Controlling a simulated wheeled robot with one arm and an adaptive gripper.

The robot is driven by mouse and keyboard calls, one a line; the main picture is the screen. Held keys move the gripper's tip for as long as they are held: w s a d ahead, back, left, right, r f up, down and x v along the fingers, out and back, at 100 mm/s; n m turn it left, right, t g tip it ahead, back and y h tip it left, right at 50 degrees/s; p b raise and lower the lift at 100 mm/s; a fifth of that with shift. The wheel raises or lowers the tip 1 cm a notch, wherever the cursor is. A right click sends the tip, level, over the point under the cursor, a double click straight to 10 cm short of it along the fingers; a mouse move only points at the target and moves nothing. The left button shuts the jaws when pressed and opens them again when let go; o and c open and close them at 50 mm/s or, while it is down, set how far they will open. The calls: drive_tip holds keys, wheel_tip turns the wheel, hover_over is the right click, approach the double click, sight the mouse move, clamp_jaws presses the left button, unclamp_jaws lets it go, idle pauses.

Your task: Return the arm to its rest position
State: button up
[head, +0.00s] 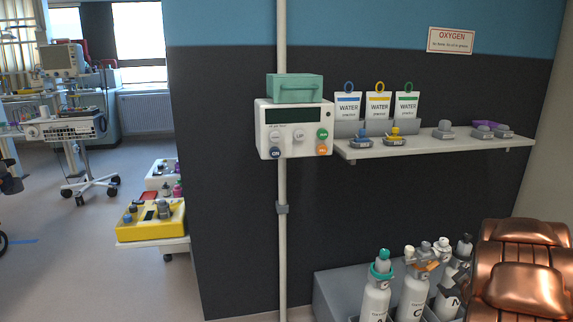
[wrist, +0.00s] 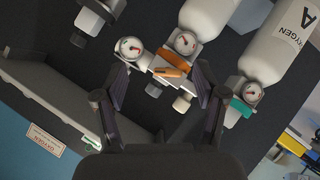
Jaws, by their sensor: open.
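My arm's copper-coloured links (head: 520,270) fill the lower right of the head view; the gripper itself is hidden there. In the wrist view my gripper (wrist: 158,82) is open, with its two dark fingers spread and nothing held between them. Beyond the fingertips are the oxygen cylinders' valve heads and gauges, one with an orange part (wrist: 172,71). I cannot tell how far the fingers are from it. In the head view that cylinder, marked C (head: 415,297), stands upright beside the teal-topped cylinder A (head: 376,300).
A control box (head: 295,130) hangs on a white pole (head: 282,240). A cart (head: 150,242) with a yellow tray stands left of the wall. Open floor lies further left.

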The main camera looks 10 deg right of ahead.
drive_tip(key=s+a+r+m+g+h, duration=0.1)
drive_tip(key=s+a+r+m+g, duration=0.25)
drive_tip(key=a, duration=0.55)
drive_tip(key=s+a+r+g+y, duration=0.25)
drive_tip(key=s+a+g, duration=0.25)
drive_tip(key=s+a, duration=1.1)
drive_tip(key=s+a+r+g+y, duration=0.1)
drive_tip(key=s+a+g+y, duration=0.35)
drive_tip(key=s+a, duration=1.1)
drive_tip(key=w+a+r+p, duration=0.1)
drive_tip(key=a+r+p, duration=0.1)
drive_tip(key=r+p, duration=0.7)
drive_tip(key=w+a+r+h+p, duration=0.1)
drive_tip(key=w+r+p, duration=0.1)
drive_tip(key=r+p, duration=0.8)
drive_tip(key=shift+a+r, duration=0.4)
drive_tip(key=shift+r, duration=0.45)
drive_tip(key=shift+w, duration=0.1)
